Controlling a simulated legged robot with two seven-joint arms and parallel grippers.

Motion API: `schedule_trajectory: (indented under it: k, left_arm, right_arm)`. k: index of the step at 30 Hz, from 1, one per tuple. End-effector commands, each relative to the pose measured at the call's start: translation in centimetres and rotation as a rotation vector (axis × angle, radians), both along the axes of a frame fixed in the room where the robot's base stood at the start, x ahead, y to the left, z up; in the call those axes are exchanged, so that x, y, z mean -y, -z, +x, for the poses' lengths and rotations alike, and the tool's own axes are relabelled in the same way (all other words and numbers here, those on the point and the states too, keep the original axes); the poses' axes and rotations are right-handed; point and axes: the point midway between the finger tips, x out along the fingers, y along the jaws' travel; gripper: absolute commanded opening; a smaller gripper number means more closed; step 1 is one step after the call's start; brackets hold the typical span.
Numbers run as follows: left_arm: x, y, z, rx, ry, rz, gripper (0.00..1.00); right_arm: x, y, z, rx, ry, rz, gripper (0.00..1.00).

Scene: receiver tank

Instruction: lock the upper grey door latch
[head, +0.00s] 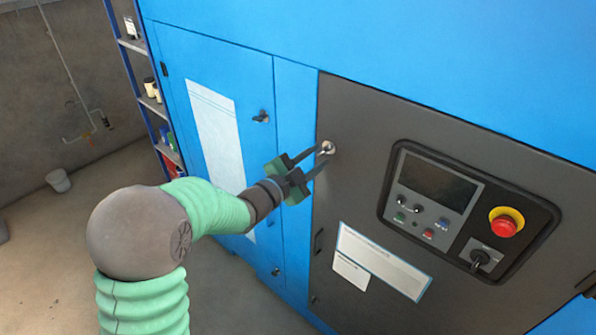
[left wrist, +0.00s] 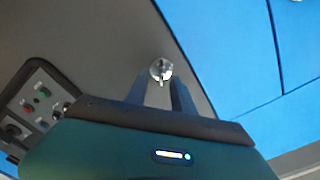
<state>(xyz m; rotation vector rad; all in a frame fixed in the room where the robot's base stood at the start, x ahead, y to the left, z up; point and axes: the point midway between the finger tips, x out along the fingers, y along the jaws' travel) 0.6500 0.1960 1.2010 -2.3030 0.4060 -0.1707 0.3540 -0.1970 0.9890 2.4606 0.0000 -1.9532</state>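The upper latch (head: 327,147) is a small silvery round piece near the upper left edge of the grey door (head: 360,115). My left gripper (head: 320,160) reaches it from the lower left, with its two dark fingers apart at the latch. In the left wrist view the latch (left wrist: 161,70) lies at the fingertips, between the left gripper's fingers (left wrist: 160,90). Its small tab points down the picture into the gap. I cannot tell whether a finger touches it. My right gripper is not in view.
The grey door carries a control panel (head: 450,215) with a red stop button (head: 504,226) and a white label (head: 383,260). A blue door (head: 245,85) with a black latch (head: 261,116) is to the left. Shelves (head: 150,105) stand farther left. Open floor lies below.

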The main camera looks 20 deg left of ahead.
Motion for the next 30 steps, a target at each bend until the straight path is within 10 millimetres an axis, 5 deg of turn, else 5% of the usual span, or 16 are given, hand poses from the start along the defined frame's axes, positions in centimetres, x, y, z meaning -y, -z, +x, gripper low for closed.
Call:
schedule_trajectory:
  k: [15,28,30]
  left_arm:
    - [-4.7,0.3,-12.8,-0.002,-0.003,0.0,0.3]
    - [-5.3,0.2,-14.7,-0.004,0.001,0.0,0.3]
    - [-5.4,0.1,-14.6,-0.013,0.0,-0.012,0.39]
  right_arm:
    - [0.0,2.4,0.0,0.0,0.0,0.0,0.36]
    - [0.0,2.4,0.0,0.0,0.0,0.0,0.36]
    - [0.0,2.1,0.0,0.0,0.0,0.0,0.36]
